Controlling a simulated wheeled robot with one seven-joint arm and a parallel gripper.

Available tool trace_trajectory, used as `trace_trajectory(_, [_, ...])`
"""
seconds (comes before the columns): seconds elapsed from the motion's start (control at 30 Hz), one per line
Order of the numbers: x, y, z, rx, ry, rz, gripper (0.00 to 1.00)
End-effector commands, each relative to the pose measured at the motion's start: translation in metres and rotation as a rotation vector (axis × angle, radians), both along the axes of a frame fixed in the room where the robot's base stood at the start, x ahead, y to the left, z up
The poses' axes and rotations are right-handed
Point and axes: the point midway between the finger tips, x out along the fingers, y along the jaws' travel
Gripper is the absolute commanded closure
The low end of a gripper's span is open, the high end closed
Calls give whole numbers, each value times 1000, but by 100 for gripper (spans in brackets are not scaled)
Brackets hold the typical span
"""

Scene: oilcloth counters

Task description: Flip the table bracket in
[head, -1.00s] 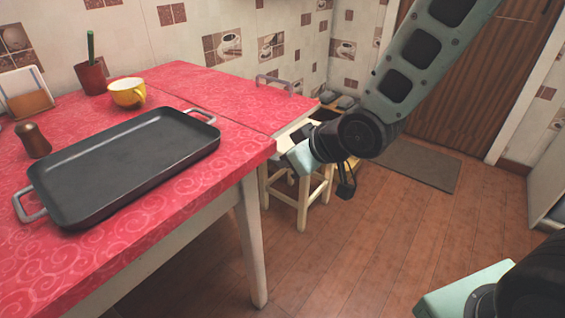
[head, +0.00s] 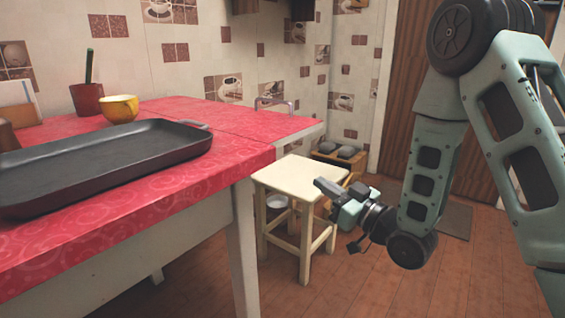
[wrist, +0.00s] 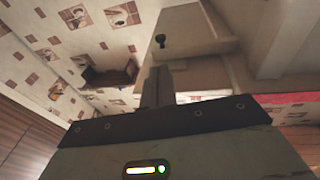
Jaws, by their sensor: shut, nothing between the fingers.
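The red-covered table (head: 255,150) stands at the left in the head view, its far leaf (head: 265,122) level behind a seam. No bracket shows clearly under the leaf there. The wrist view looks up at a pale panel (wrist: 190,22) with a small dark knob (wrist: 161,41); I cannot tell whether this is the table bracket. My gripper (head: 324,187) is shut and empty. It is below tabletop height, right of the table, in front of the stool in the picture. Its closed fingers (wrist: 158,85) point toward the panel in the wrist view, apparently not touching the knob.
A cream stool (head: 300,172) stands beside the table, with a crate (head: 343,158) behind it. A black tray (head: 100,165), a yellow cup (head: 119,109) and a red pot (head: 87,98) are on the table. The wooden floor in front is clear.

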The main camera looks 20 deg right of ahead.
Motion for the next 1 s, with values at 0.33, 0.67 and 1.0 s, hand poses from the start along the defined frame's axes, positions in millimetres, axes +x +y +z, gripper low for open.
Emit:
trace_trajectory(0.33, [23, 13, 4, -1, -5, 2, 100])
trace_trajectory(0.67, [83, 43, 14, -1, -4, 3, 100])
trace_trajectory(1.0, [119, 62, 22, -1, -1, 1, 100])
